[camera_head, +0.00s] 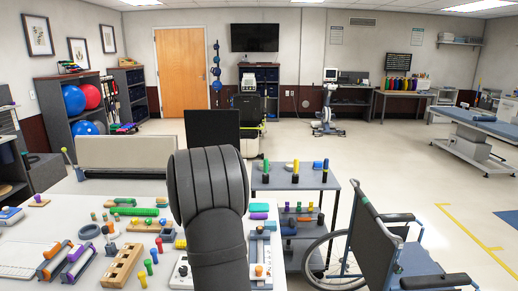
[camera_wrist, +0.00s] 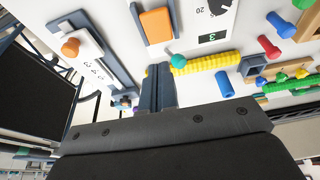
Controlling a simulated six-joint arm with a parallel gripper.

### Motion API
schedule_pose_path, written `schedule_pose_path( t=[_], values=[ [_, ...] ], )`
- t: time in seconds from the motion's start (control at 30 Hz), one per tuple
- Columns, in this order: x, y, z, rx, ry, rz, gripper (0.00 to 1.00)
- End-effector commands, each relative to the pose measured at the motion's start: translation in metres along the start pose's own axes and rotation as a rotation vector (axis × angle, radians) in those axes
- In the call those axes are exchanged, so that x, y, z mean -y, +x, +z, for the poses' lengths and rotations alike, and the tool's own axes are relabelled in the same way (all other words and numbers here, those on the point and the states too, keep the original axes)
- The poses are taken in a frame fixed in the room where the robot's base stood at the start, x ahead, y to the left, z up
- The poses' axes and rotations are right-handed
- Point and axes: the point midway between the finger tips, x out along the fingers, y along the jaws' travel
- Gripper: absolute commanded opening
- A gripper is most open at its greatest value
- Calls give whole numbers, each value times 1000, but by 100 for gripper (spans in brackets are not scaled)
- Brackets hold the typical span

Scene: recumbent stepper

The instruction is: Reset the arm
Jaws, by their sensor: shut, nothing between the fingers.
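My arm (camera_head: 208,215) rises dark grey in the middle foreground of the head view, in front of the white table (camera_head: 60,222). Its rounded joint covers part of the table, and the gripper end is hidden there. In the wrist view my gripper (camera_wrist: 158,80) shows its two dark fingers close together, shut and empty. The fingers are over the tabletop items, near a yellow ribbed bar (camera_wrist: 205,62) and a small green knob (camera_wrist: 178,60). I cannot tell the exact gap between fingertips and table.
A wooden block with holes (camera_head: 122,266) and several coloured pegs crowd the table's left. A slider board (camera_wrist: 98,70) lies left of my fingers. A grey shelf cart (camera_head: 290,181) and a wheelchair (camera_head: 385,245) stand to the right.

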Motion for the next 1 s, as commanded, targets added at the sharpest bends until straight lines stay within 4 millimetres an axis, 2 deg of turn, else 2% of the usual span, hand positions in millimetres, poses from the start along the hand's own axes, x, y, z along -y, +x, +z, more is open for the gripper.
schedule_pose_path(
  t=[0.33, 0.4, 0.77, 0.8, 1.0],
  values=[
    [1, 53, 4, -16, -1, -5, 0],
    [1, 33, 1, -22, 1, -7, 0],
    [1, -36, 2, -19, 0, -6, 0],
    [0, -20, 4, -12, 0, -3, 0],
    [0, 21, 3, -13, 1, -3, 0]
  ],
)
